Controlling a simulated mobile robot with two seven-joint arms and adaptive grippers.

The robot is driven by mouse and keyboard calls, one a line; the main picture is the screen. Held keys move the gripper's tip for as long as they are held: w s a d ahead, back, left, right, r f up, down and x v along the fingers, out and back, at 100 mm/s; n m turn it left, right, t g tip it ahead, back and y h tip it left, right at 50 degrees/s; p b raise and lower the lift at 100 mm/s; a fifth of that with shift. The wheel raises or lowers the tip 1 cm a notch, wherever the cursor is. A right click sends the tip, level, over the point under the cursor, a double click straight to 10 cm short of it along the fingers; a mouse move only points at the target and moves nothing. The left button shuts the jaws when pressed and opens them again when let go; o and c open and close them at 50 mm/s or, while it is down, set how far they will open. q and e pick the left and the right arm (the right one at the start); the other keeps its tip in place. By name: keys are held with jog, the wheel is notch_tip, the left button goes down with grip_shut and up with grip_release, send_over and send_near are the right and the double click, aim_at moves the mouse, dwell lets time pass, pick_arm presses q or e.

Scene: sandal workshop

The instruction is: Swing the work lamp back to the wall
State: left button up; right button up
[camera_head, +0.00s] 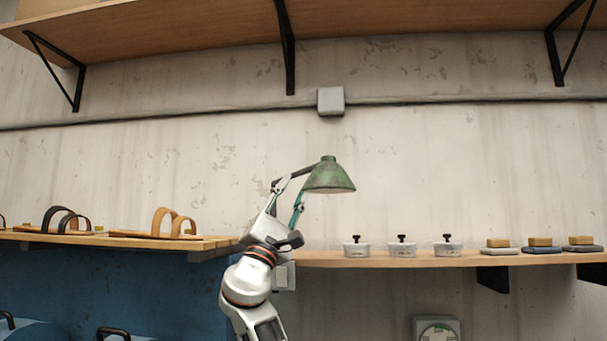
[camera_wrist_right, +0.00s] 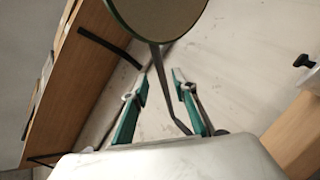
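The work lamp has a worn green conical shade (camera_head: 330,176) and a thin dark jointed arm (camera_head: 296,172); it hangs in front of the wall, above the shelf. My right gripper (camera_head: 291,188) is raised just left of the shade, close to the lamp arm. In the right wrist view its two teal fingers (camera_wrist_right: 161,74) stand apart. The lamp arm (camera_wrist_right: 166,82) shows in the gap between them, and the shade's round underside (camera_wrist_right: 155,14) is beyond the tips. I cannot tell whether a finger touches the arm. The lamp's wall mount is hidden behind my gripper. My left gripper is not seen.
A shelf (camera_head: 380,260) on the right holds several white pots (camera_head: 402,249) and blocks (camera_head: 540,242). A wooden bench top (camera_head: 200,243) on the left holds sandals (camera_head: 172,222). A bracketed upper shelf (camera_head: 200,25) spans the top. The wall right of the lamp is clear.

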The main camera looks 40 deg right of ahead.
aim_at(300, 175)
jog(key=x, duration=0.6)
jog(key=shift+d+r+p, duration=0.1)
jog(key=shift+r+p, duration=0.05)
jog(key=shift+p, duration=0.25)
grip_shut()
